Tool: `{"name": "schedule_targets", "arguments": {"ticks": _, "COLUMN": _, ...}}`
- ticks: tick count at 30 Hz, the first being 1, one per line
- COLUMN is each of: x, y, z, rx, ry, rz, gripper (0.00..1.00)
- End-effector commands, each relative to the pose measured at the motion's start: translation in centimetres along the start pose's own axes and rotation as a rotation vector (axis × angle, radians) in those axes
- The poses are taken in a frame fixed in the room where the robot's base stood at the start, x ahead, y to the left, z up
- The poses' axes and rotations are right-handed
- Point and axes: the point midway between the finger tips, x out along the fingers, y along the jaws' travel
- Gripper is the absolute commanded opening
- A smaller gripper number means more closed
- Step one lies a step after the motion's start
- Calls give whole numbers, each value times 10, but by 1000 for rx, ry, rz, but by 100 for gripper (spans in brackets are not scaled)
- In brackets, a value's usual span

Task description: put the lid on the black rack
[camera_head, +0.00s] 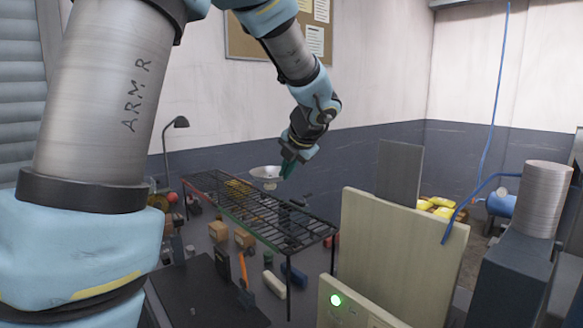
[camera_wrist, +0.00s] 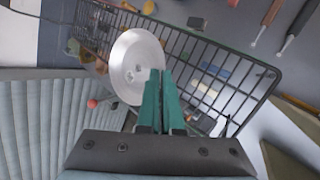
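The lid (camera_head: 265,172) is a pale round disc, and a small part shows below it in the head view. In the wrist view the lid (camera_wrist: 124,65) is a silvery disc just ahead of and left of the fingers. My gripper (camera_head: 288,168) has green fingers, which lie close together at the lid's edge in the wrist view (camera_wrist: 161,85); it appears shut on the rim. The black rack (camera_head: 287,232) is a wire shelf on thin legs; its grid (camera_wrist: 258,76) also shows in the wrist view. The lid appears above the rack's far side; the gap is hard to judge.
A black desk lamp (camera_head: 180,123) stands behind the rack at the left. Boxes (camera_head: 244,238) and tools lie under the rack. A beige panel (camera_head: 395,250) stands right of it. The rack's near right grid looks clear.

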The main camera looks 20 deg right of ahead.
Motion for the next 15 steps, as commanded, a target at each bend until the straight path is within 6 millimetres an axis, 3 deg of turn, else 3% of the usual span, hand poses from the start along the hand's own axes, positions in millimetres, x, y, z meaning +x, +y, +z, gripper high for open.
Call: {"name": "schedule_targets", "arguments": {"ticks": 15, "x": 24, "y": -18, "z": -10, "rx": 0, "ry": 0, "rz": 0, "gripper": 0}}
